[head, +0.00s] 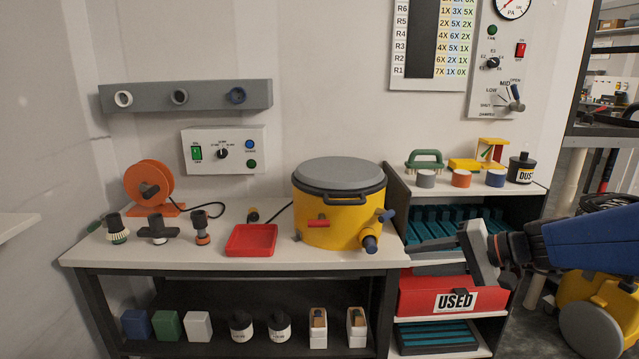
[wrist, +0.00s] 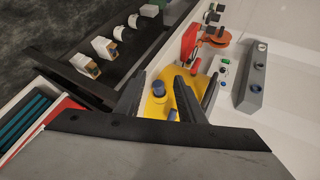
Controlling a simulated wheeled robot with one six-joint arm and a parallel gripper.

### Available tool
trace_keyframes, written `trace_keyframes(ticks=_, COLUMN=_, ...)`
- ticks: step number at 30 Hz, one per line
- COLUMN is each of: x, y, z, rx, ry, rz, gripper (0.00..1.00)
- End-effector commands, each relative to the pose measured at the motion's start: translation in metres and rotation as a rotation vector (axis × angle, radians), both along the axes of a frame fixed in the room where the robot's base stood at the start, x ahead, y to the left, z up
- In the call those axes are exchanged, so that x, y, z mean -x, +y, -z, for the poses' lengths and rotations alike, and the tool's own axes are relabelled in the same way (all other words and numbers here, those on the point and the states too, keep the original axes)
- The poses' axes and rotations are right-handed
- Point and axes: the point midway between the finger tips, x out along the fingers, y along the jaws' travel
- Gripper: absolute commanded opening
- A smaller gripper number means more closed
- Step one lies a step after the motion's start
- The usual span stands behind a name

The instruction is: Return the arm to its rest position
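My gripper (head: 474,248) is at the right in the head view, in front of the shelf unit and above the red USED bin (head: 420,298). My arm reaches in from the right edge. In the wrist view, the two dark fingers of my gripper (wrist: 157,85) stand apart with nothing between them. Beyond the fingers is the yellow pot (wrist: 150,104) with its blue knob. In the head view the yellow pot (head: 340,212) stands on the bench under a grey lid, left of my gripper and apart from it.
The bench (head: 190,253) holds a red tray (head: 252,253), an orange reel (head: 150,185) and several small tools. The shelf unit (head: 535,187) holds brushes, caps and a dark DUST jar (head: 521,168). Boxes and bottles stand on the lower shelf. Free air lies above the bench.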

Motion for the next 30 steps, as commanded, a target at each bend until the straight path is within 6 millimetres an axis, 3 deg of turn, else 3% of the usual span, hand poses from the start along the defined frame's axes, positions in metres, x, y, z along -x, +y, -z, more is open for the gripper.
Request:
trace_keyframes(ticks=3, x=0.045, y=0.024, z=0.016, rx=0.145, ry=0.048, rz=-0.091, gripper=0.36)
trace_keyframes(ticks=6, x=0.081, y=0.033, z=0.032, rx=0.276, ry=0.083, rz=-0.151, gripper=0.36)
trace_keyframes(ticks=11, x=0.131, y=0.030, z=0.053, rx=0.492, ry=0.109, rz=-0.222, gripper=0.36)
trace_keyframes(ticks=15, x=0.167, y=0.015, z=0.066, rx=0.688, ry=0.102, rz=-0.258, gripper=0.36)
trace_keyframes(ticks=21, x=0.200, y=-0.015, z=0.072, rx=0.944, ry=0.052, rz=-0.272, gripper=0.36)
trace_keyframes(ticks=30, x=0.215, y=-0.042, z=0.070, rx=1.122, ry=-0.012, rz=-0.259, gripper=0.36)
